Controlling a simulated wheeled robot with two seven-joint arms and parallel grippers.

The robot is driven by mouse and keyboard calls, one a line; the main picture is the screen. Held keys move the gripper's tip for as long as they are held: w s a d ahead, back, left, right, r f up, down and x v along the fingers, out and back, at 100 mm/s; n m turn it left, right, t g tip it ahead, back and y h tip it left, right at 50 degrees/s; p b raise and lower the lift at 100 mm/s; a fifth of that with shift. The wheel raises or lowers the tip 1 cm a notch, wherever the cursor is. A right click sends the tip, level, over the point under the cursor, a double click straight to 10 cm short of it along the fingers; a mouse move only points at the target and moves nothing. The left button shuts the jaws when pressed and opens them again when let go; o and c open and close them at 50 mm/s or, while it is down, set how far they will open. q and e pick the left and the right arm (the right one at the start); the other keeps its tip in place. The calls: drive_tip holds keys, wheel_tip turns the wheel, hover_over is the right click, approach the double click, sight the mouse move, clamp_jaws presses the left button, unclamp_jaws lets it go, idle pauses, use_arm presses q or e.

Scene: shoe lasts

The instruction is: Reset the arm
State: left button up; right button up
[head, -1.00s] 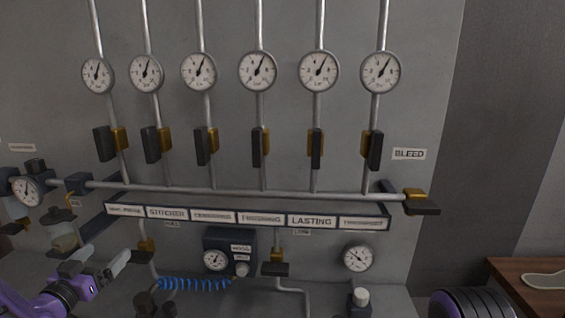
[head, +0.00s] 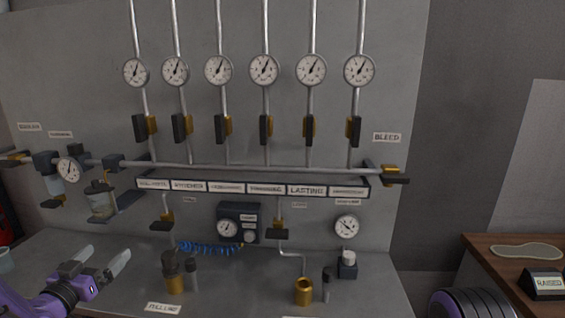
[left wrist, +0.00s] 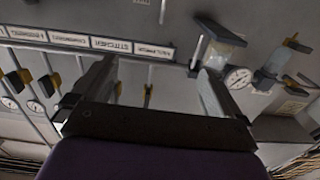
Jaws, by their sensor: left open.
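My left gripper (head: 97,264) is at the lower left of the head view, on a purple arm. Its two fingers are spread apart with nothing between them, and it is in front of the grey panel and clear of the valves. In the left wrist view the open fingers (left wrist: 155,85) frame the label strip and part of the panel, seen tilted. My right gripper does not show in either view.
The panel has a row of gauges (head: 264,70) above black-handled valves (head: 265,129), a horizontal pipe and a label strip (head: 250,187). A blue coiled hose (head: 210,248) and brass fittings (head: 303,291) are low down. A wooden table (head: 490,265) stands at the right.

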use_arm(q)
drive_tip(key=s+d+f+n+g+y+b, duration=0.2)
drive_tip(key=s+f+n+g, duration=0.15)
drive_tip(key=f, duration=0.55)
drive_tip(key=s+d+f+n+g+y+b, duration=0.1)
drive_tip(key=s+d+f+n+g, duration=0.1)
drive_tip(key=s+f, duration=0.5)
drive_tip(key=s+d+f+n+g+y+b, duration=0.2)
drive_tip(key=f, duration=1)
drive_tip(key=s+d+f+g+b, duration=0.2)
drive_tip(key=s+d+f+g, duration=0.1)
drive_tip(key=s+f, duration=0.6)
drive_tip(key=s+d+f+g+b, duration=0.3)
drive_tip(key=s+f, duration=0.6)
drive_tip(key=s, duration=0.5)
drive_tip(key=shift+s+d+g, duration=0.2)
drive_tip(key=shift+d+g, duration=0.35)
drive_tip(key=shift+g, duration=0.1)
